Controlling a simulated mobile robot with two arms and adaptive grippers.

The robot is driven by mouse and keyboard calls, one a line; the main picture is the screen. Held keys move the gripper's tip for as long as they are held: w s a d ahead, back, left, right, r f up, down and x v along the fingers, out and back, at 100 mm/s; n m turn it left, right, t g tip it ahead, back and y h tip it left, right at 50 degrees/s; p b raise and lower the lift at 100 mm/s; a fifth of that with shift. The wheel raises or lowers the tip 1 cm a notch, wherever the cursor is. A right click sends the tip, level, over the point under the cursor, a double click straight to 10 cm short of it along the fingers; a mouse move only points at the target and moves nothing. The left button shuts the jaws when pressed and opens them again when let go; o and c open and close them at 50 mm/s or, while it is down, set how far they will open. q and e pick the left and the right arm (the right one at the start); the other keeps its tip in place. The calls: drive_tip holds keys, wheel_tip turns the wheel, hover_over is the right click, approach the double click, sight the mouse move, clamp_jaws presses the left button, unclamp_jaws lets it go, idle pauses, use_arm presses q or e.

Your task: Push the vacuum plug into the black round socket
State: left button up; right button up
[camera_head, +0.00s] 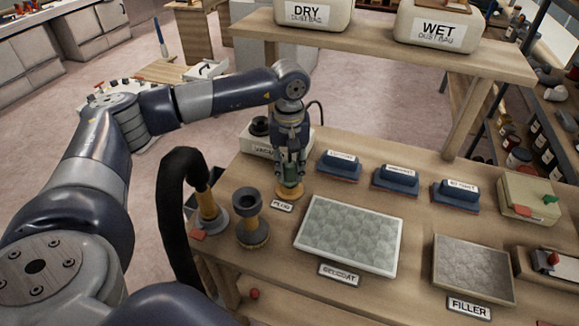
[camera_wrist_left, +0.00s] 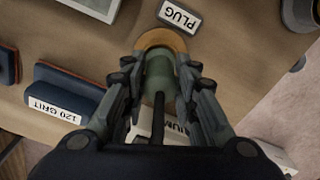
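The green vacuum plug (camera_wrist_left: 160,72) stands on a round tan base (camera_wrist_left: 163,40) beside the PLUG label (camera_wrist_left: 178,16). A dark cable runs from the plug toward my wrist. My left gripper (camera_head: 289,175) points down over the plug, with one finger on each side (camera_wrist_left: 160,75). The fingers are very close to the plug; whether they touch it is unclear. The tan base also shows in the head view (camera_head: 289,191). The black round socket (camera_head: 260,125) is on top of the white vacuum box (camera_head: 249,143), behind and left of the gripper. My right gripper is not visible.
Blue sanding blocks (camera_head: 338,166) stand in a row right of the gripper. A grey gelcoat tray (camera_head: 350,235) lies in front. A dark round tool (camera_head: 251,218) and a black hose (camera_head: 172,210) are at left. A raised shelf (camera_head: 390,46) crosses behind.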

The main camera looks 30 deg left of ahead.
use_arm(q)
drive_tip(key=shift+o, duration=0.9)
drive_tip(key=shift+r, duration=0.15)
wheel_tip(320, 180, up, 12)
